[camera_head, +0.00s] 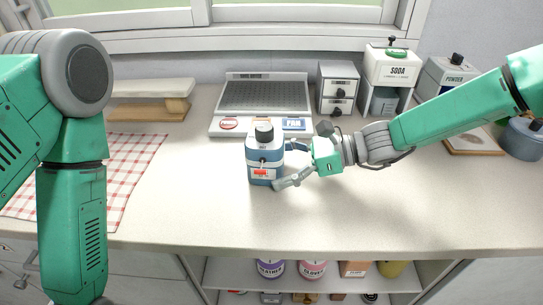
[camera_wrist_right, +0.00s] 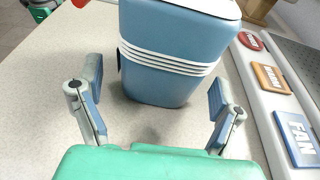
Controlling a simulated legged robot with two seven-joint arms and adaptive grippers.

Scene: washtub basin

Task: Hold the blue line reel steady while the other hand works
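The blue line reel (camera_head: 262,155) stands upright on the counter, a blue body with a white top, dark knob and red tag. In the right wrist view the reel's blue side (camera_wrist_right: 165,60) with white bands fills the upper middle. My right gripper (camera_head: 284,166) reaches it from the right with fingers spread. In the right wrist view the gripper (camera_wrist_right: 152,82) is open, one finger on each side of the reel's lower part. A clear gap shows at the left finger; contact at the right finger cannot be told. My left arm hangs at the left; its gripper is out of view.
A washboard-like panel (camera_head: 262,96) with labelled buttons stands behind the reel. Small drawers (camera_head: 338,88) and a soda dispenser (camera_head: 391,68) are at back right. A checked cloth (camera_head: 125,165) and a wooden stand (camera_head: 150,100) lie left. The front counter is clear.

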